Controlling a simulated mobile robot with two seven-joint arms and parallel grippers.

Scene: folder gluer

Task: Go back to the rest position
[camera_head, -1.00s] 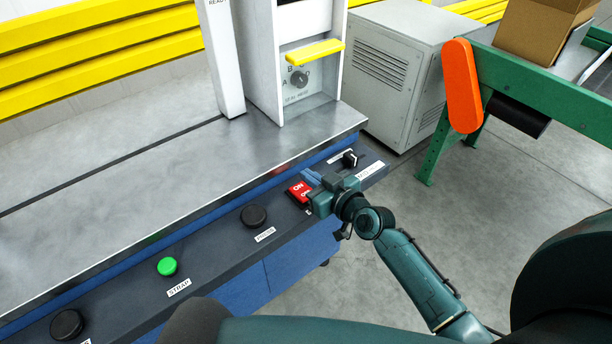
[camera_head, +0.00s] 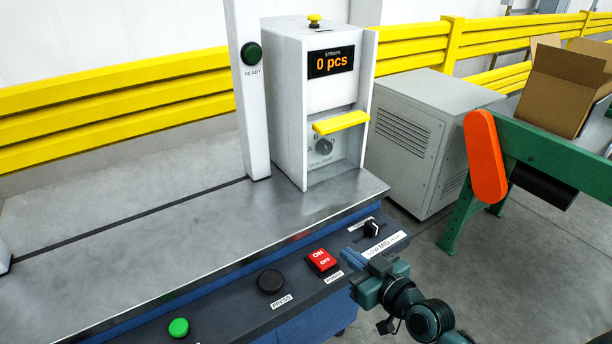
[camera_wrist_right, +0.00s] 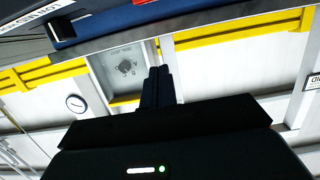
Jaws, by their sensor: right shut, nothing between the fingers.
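My right gripper (camera_head: 355,260) is in the head view at the front edge of the machine's control panel, just right of and below the red ON/OFF power switch (camera_head: 321,260). Its blue fingers are closed together with nothing between them. In the right wrist view the shut fingers (camera_wrist_right: 158,88) point up toward the grey machine front with its selector dial (camera_wrist_right: 126,67). I cannot tell from the pictures whether the fingertips touch the panel. My left gripper is not in view.
The panel also carries a black PRESS button (camera_head: 271,281), a green button (camera_head: 179,327) and a black knob (camera_head: 371,228). The strapping machine's display (camera_head: 331,61) reads 0 pcs. A grey cabinet (camera_head: 410,140), a green conveyor (camera_head: 550,150) with an orange end and a cardboard box (camera_head: 565,85) stand right.

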